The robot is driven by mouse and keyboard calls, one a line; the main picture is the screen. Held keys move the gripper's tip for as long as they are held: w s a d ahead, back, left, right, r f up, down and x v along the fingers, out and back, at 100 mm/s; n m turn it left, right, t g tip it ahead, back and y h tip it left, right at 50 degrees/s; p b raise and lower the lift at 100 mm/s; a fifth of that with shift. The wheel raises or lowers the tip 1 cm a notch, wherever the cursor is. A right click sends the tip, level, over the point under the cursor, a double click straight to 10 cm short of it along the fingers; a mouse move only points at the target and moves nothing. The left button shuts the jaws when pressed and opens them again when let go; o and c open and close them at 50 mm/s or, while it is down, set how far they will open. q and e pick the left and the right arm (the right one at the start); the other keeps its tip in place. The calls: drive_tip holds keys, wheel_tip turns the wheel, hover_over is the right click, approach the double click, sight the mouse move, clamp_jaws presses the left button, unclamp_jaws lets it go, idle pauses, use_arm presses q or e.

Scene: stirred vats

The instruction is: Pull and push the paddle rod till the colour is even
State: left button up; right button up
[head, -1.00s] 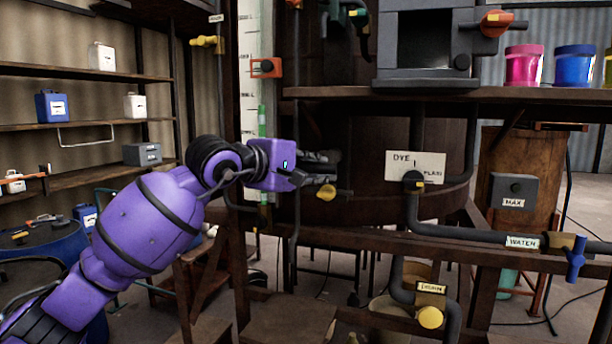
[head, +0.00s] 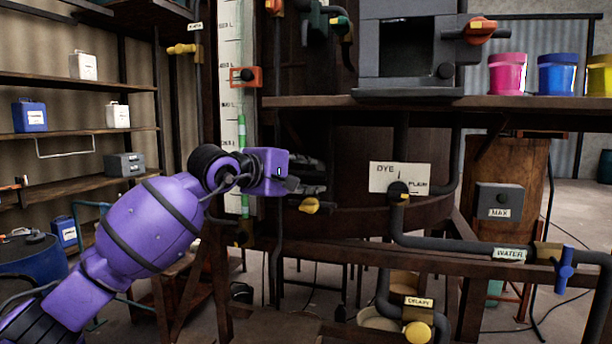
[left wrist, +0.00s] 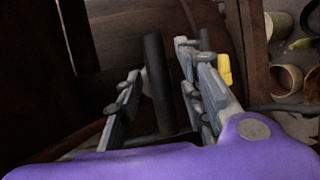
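My left gripper (head: 308,182) is in front of the dark wooden vat (head: 350,145), under the shelf edge and just above a yellow tap knob (head: 310,206). The left wrist view shows its two grey fingers (left wrist: 163,100) apart, with a dark upright rod or pipe (left wrist: 157,75) between them and gaps at its sides. I cannot tell whether this is the paddle rod. The yellow knob (left wrist: 224,70) is beyond the right finger. The liquid's colour inside the vat is hidden. My right gripper is not in view.
A gauge board with a green column (head: 242,135) and an orange clip (head: 245,77) stands left of the vat. The dye sign (head: 398,178), water pipe (head: 450,245) and blue valve (head: 565,264) are to the right. Pink (head: 507,74) and blue tubs (head: 557,74) stand on the shelf.

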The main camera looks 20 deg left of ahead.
use_arm(q)
drive_tip(key=v, duration=1.2)
drive_tip(key=shift+r, duration=0.1)
